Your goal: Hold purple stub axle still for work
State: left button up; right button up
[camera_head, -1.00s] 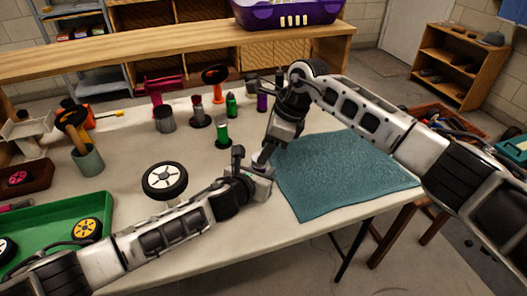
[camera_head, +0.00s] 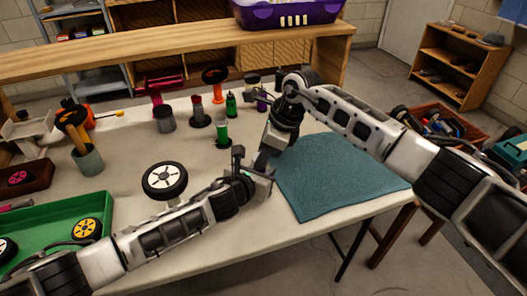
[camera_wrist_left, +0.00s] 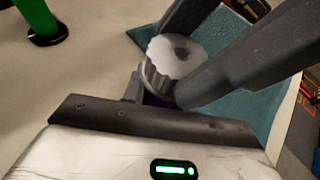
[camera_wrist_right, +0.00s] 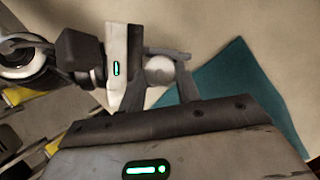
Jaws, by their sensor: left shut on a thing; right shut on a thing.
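The purple stub axle shows only as a thin purple patch (camera_wrist_left: 155,100) under a ridged grey cap (camera_wrist_left: 172,58) in the left wrist view; the rest is hidden. My left gripper (camera_head: 264,172) is shut on it near the table's front edge. My right gripper (camera_head: 270,152) comes down from above right. Its two dark fingers sit on either side of the grey cap, which also shows as a round grey top in the right wrist view (camera_wrist_right: 160,70). The two grippers are very close together. The axle is too small to make out in the head view.
A teal mat (camera_head: 340,180) lies right of the grippers. A wheel (camera_head: 165,180) lies behind my left arm. A green tray (camera_head: 45,232) with wheels is at the left.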

jog(key=m+t, duration=0.1)
jog(key=m, duration=0.2)
jog(key=shift+s+h, duration=0.1)
jog(key=shift+h, duration=0.2)
jog(key=shift+s+a+r+m+t+h, duration=0.1)
jog(key=shift+m+t+h, duration=0.2)
jog(key=shift+m, duration=0.75)
jog(key=shift+s+a+m+t+h, duration=0.1)
jog(key=shift+m+t, duration=0.3)
jog(key=shift+m, duration=0.65)
jog(key=o, duration=0.7)
jog(key=v, duration=1.2)
